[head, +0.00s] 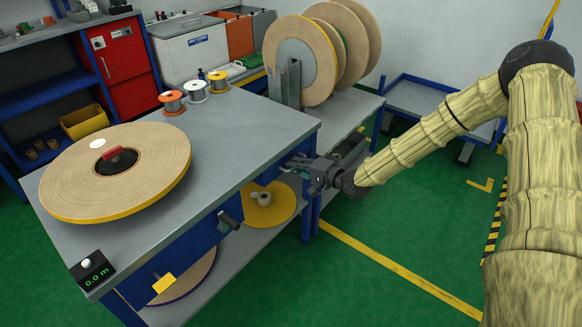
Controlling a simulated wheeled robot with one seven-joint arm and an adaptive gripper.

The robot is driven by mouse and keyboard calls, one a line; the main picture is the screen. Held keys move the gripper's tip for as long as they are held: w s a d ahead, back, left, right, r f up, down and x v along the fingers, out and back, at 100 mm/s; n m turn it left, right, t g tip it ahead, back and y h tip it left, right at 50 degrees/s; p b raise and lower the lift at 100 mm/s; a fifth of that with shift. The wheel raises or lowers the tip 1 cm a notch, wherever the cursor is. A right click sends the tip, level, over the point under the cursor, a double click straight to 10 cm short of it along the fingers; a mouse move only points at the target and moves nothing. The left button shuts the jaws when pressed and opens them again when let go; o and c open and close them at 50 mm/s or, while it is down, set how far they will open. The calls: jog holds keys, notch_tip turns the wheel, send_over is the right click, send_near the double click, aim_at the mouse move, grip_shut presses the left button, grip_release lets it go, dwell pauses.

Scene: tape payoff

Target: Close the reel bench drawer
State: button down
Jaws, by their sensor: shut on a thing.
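The reel bench (240,120) has a grey top and a blue front. A large tan reel with a yellow rim (160,160) lies flat on it. My gripper (296,168) is at the blue front near the bench's right end, just under the top edge. It reaches in from the right and is shut on what appears to be the drawer handle. The fingers and wrist hide the handle and much of the drawer front. How far the drawer stands out cannot be told from this view.
A dark lever (230,220) sticks out of the bench front. A lower shelf holds a yellow disc (284,205). Three small spools (196,91) stand on the top's back edge. Large upright reels (300,68) stand behind. The green floor in front of the bench is clear.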

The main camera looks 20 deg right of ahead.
jog(key=shift+w+a+r, duration=0.1)
jog(key=c, duration=1.6)
grip_release()
jog(key=shift+w, duration=0.1)
jog(key=shift+o, duration=0.2)
jog(key=v, duration=1.2)
jog(key=shift+f, duration=0.2)
